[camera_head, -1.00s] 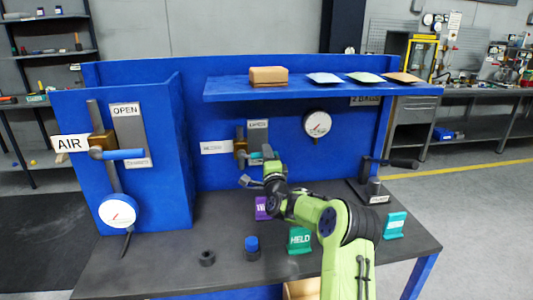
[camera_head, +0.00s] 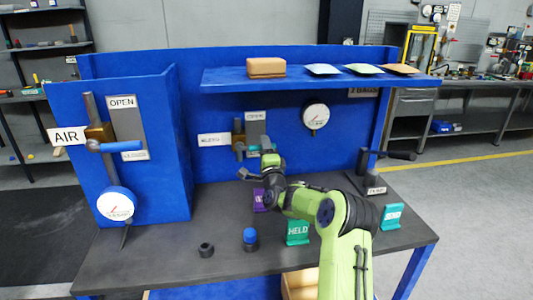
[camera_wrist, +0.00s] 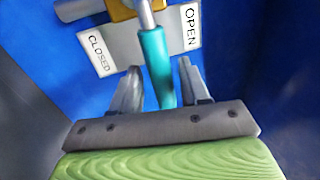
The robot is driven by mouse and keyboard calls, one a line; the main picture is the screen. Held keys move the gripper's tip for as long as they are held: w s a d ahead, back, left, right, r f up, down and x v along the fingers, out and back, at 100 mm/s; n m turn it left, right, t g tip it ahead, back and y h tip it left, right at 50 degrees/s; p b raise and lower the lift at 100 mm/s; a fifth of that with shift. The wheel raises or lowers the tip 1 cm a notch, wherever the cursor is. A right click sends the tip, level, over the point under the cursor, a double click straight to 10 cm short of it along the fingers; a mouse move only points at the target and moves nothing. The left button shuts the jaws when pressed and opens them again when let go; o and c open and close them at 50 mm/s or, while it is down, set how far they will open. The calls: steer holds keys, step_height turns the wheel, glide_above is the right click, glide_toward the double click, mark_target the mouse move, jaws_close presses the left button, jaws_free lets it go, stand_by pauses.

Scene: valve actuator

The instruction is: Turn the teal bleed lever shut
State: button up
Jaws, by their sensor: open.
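The teal bleed lever (camera_wrist: 155,62) runs from its grey stem at the top of the wrist view down between my two fingers. It lies on the plate (camera_wrist: 125,42) marked CLOSED and OPEN, nearer the OPEN label. My gripper (camera_wrist: 160,88) is open, with one finger on each side of the lever's free end. A gap shows on both sides, the smaller one on the right. In the head view my gripper (camera_head: 264,150) is at the bleed valve (camera_head: 238,143) on the back panel and partly hides the lever.
A blue-handled AIR valve (camera_head: 100,140) is on the left panel. A shelf (camera_head: 225,78) overhangs the bleed valve. A gauge (camera_head: 315,117) and a black-handled crank (camera_head: 385,155) stand to the right. A HELD sign (camera_head: 298,232) and a blue-capped item (camera_head: 250,237) are on the bench.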

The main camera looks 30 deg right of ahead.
steer(key=s+a+b, duration=0.2)
steer(key=s, duration=0.5)
steer(key=s+a+b, duration=0.2)
steer(key=s+a, duration=0.1)
steer(key=s, duration=0.3)
steer(key=shift+s+a+f, duration=0.25)
steer(key=shift+s+f, duration=0.15)
